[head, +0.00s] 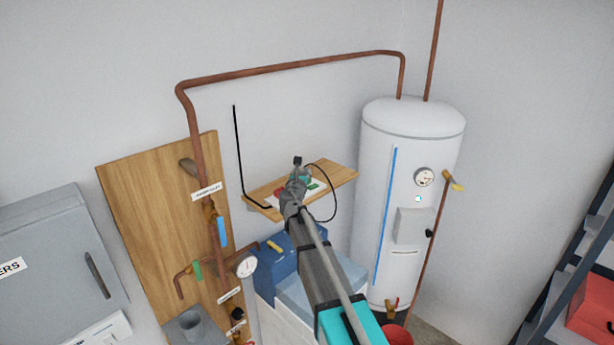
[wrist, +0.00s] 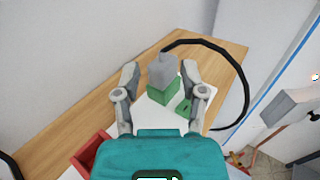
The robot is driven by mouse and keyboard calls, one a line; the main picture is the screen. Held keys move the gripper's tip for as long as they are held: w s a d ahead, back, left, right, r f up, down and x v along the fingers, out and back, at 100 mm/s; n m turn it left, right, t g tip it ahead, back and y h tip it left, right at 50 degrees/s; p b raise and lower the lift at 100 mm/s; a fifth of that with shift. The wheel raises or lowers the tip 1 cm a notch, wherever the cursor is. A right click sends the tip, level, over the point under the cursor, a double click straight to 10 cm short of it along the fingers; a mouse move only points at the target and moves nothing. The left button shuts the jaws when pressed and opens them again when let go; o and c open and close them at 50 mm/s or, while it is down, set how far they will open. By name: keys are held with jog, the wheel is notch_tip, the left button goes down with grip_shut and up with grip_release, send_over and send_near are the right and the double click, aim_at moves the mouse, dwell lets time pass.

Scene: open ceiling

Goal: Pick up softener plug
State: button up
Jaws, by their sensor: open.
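The softener plug (wrist: 162,70) appears to be the small grey block in the wrist view. It sits on or just in front of a green block (wrist: 160,95), with a black cable (wrist: 240,70) curving from behind it to the right. My gripper (wrist: 160,74) is open, one finger on each side of the grey block, with visible gaps. I cannot tell the depth between fingertips and plug. In the head view my gripper (head: 297,180) is over the wooden shelf (head: 345,175), and my arm hides much of the shelf; the plug cannot be clearly told apart there.
A white sheet (wrist: 150,115), a small green piece (wrist: 184,108) and a red tray (wrist: 92,150) lie on the shelf. A white tank (head: 385,200) stands to the right. A pipe board (head: 140,190) is at left, and a blue unit (head: 278,260) is below.

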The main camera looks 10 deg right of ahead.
jog(key=shift+w, duration=0.1)
jog(key=shift+f+x, duration=0.2)
jog(key=shift+x, duration=2.35)
jog(key=shift+d, duration=0.1)
jog(key=shift+c, duration=0.2)
grip_shut()
